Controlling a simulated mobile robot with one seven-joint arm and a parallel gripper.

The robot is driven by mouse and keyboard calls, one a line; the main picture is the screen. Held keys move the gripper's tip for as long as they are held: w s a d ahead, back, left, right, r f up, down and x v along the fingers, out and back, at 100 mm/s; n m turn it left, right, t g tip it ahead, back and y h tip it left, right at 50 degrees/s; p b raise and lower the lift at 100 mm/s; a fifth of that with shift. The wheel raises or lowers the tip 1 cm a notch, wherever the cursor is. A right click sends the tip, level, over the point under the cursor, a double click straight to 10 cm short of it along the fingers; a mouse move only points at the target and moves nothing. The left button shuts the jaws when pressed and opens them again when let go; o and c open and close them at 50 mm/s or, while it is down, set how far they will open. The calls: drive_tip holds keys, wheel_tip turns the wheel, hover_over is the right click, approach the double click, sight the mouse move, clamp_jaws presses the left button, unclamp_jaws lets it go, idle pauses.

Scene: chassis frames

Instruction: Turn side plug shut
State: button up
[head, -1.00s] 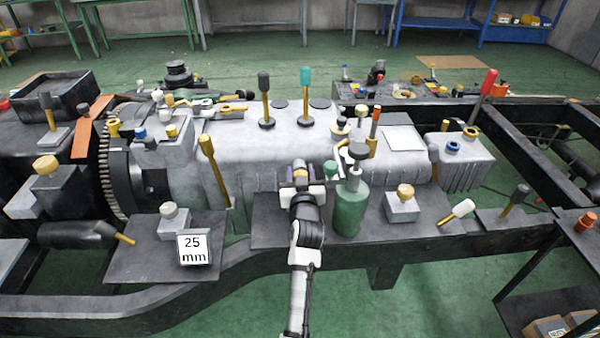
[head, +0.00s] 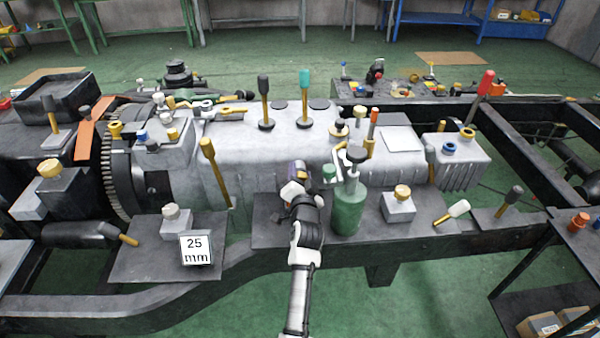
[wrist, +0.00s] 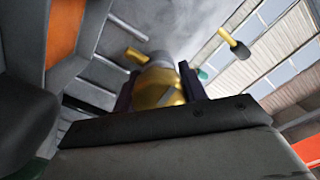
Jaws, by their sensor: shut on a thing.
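The side plug (wrist: 160,88) is brass-coloured and sits between the two dark fingers of my gripper (wrist: 158,86) in the wrist view. The gripper is shut on it. A grey round part shows just beyond the plug. In the head view my gripper (head: 299,172) is at the near side wall of the grey gearbox casing (head: 265,150), near its middle. I cannot tell how far the plug is screwed in.
A green bottle (head: 348,207) with a dark top stands close to the right of my wrist. A gold-topped grey block (head: 399,207) is farther right. A gold-handled lever (head: 212,165) stands to the left. A "25 mm" sign (head: 196,250) is at the front left.

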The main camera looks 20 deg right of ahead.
drive_tip(key=shift+m, duration=0.3)
idle(0.4)
drive_tip(key=o, duration=1)
drive_tip(key=shift+s, duration=0.1)
drive_tip(key=shift+s+a+f, duration=0.1)
drive_tip(key=shift+s, duration=0.25)
drive_tip(key=b+v, duration=0.2)
drive_tip(key=v, duration=1)
drive_tip(key=shift+s+a+r+b, duration=0.15)
drive_tip(key=shift+s+r+b, duration=0.05)
drive_tip(key=shift+s+b, duration=0.2)
